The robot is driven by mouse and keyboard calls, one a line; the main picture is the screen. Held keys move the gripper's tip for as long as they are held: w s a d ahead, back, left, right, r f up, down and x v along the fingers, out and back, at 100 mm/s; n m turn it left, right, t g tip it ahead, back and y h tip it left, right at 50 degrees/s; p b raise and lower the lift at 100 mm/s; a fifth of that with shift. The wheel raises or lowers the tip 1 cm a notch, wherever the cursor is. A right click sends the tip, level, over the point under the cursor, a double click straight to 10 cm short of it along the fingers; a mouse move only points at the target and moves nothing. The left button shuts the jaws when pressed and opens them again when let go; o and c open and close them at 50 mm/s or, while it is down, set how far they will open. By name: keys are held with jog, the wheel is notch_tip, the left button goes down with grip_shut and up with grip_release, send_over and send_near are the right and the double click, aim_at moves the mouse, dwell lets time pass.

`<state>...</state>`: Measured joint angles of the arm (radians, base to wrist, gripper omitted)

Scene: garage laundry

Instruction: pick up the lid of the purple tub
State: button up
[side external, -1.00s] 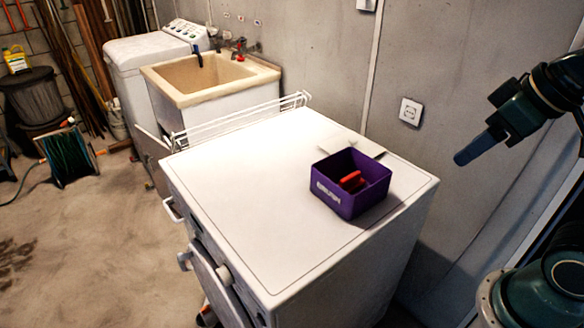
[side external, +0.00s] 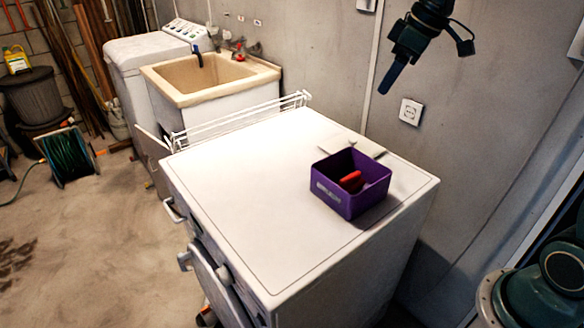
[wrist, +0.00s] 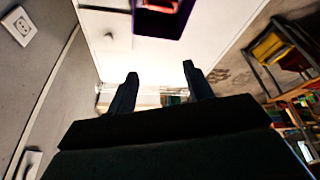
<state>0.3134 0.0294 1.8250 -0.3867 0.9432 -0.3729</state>
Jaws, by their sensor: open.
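The purple tub (side external: 335,197) stands open-topped on the white appliance, with a red object (side external: 350,177) inside. Its rim shows at the top edge of the wrist view (wrist: 165,28). A flat pale piece, seemingly the lid (side external: 368,145), lies behind the tub, partly hidden by it and hard to tell from the white top. In the wrist view a small pale knob (wrist: 109,36) stands up on it, left of the tub. My gripper (side external: 386,86) is high above the appliance's back edge, well apart from the lid. Its fingers (wrist: 160,72) are open and empty.
The white appliance top (side external: 250,200) is otherwise clear. A white wire rack (side external: 240,120) stands at its far left edge, near a beige sink (side external: 205,80). The grey wall with a socket (side external: 410,111) is close behind my gripper.

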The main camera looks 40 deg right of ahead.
jog(key=w+d+f+n+g+y, duration=0.1)
jog(key=w+d+f+n, duration=0.3)
jog(key=w+d+f, duration=0.9)
jog(key=d+f, duration=0.1)
jog(key=d, duration=0.3)
jog(key=shift+w+f+y, duration=0.15)
jog(key=shift+f+y, duration=0.05)
jog(key=shift+y, duration=0.2)
send_over(353, 139)
jog(key=s+d, duration=0.2)
jog(key=shift+a+f, duration=0.1)
jog(key=shift+f, duration=3.9)
jog(key=shift+f, duration=0.1)
jog(key=shift+x, duration=2.5)
jog(key=shift+c, duration=0.4)
